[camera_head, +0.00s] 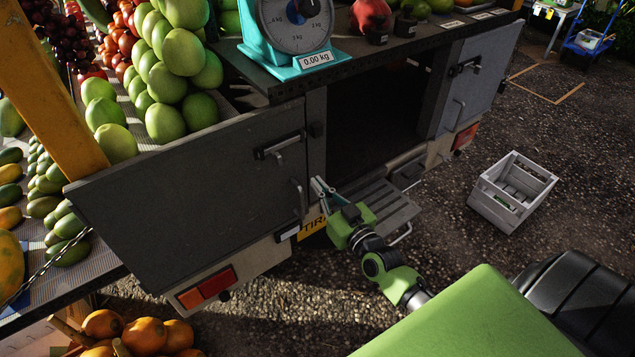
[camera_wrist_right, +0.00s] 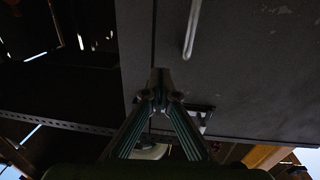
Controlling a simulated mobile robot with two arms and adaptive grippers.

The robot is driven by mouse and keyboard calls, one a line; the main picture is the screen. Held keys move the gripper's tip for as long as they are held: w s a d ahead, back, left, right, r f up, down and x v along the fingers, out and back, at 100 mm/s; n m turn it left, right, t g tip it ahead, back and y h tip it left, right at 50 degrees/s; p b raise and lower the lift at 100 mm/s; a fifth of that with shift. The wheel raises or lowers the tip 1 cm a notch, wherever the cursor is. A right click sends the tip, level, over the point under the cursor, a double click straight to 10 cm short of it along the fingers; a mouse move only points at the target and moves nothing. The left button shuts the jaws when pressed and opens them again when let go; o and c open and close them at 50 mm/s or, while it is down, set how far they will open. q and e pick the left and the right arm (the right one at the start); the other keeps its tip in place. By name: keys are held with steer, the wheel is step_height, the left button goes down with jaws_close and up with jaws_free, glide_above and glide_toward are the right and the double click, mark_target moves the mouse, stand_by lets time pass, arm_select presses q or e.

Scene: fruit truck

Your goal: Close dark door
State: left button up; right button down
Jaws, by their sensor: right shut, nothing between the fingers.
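The dark door (camera_head: 190,195) is a wide dark grey panel at the left of the truck's rear, beside the black opening. It has a latch (camera_head: 278,147) and an upright bar handle (camera_head: 299,198) near its right edge. My right gripper (camera_head: 316,186) is shut and empty by the door's lower right edge, just right of the bar handle. In the right wrist view, the gripper's tips (camera_wrist_right: 160,76) are together in front of the dark panel (camera_wrist_right: 250,75), below the bar handle (camera_wrist_right: 192,28). Whether they touch it is unclear. My left gripper is out of view.
The dark truck opening (camera_head: 375,115) lies right of the door, with a grey step (camera_head: 375,205) below. A lighter grey door (camera_head: 482,75) stands at the right. A teal scale (camera_head: 297,30) and fruit sit above. A grey crate (camera_head: 512,190) stands on the gravel.

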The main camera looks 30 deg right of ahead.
steer(key=shift+s, duration=4.1)
steer(key=s+a+f+g, duration=0.1)
steer(key=s+f+g, duration=0.25)
steer(key=f, duration=0.75)
steer(key=s+a+f+g, duration=0.15)
steer(key=s+f, duration=0.25)
steer(key=f, duration=0.7)
steer(key=s+f+g, duration=0.3)
steer(key=s+f, duration=0.1)
steer(key=f, duration=0.8)
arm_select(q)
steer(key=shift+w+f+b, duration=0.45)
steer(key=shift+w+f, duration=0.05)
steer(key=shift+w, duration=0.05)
arm_select(e)
steer(key=s+a+f+g, duration=0.2)
steer(key=s+f, duration=0.4)
steer(key=s, duration=0.3)
steer(key=s+a+f+n+g, duration=0.1)
steer(key=s+f+g, duration=0.3)
steer(key=s, duration=0.5)
steer(key=s+a+f+n+g, duration=0.1)
steer(key=s+a+f+g, duration=0.2)
steer(key=s+f, duration=0.5)
steer(key=shift+s+f, duration=0.2)
steer(key=shift+s, duration=0.8)
